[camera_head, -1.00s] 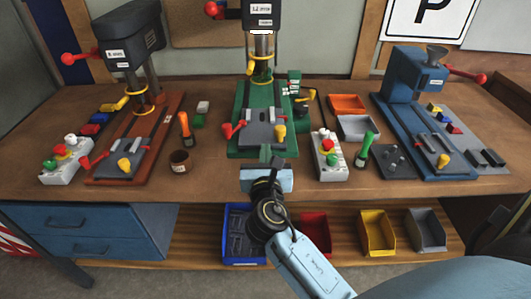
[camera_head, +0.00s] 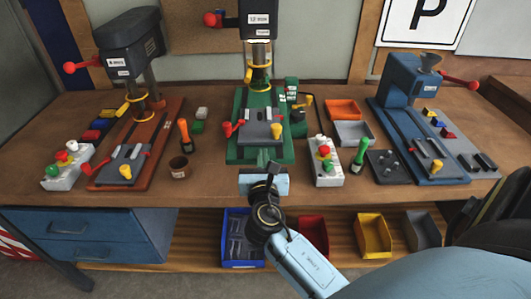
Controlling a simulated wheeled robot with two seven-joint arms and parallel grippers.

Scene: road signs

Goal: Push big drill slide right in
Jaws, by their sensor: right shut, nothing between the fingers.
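The big drill with its green base (camera_head: 240,151) stands upright in the middle of the bench. Its slide (camera_head: 257,132) is a dark grey plate on the base, with a red lever (camera_head: 230,128) on its left and a yellow knob (camera_head: 277,130) at its front right. My right gripper (camera_head: 270,167) is shut and empty, right at the front edge of the green base, in front of the slide. I cannot tell whether its tips touch the base. My left gripper is not in view.
A red-brown drill (camera_head: 126,45) stands left and a blue machine (camera_head: 405,78) right. Coloured bins (camera_head: 374,235) are on the shelf below.

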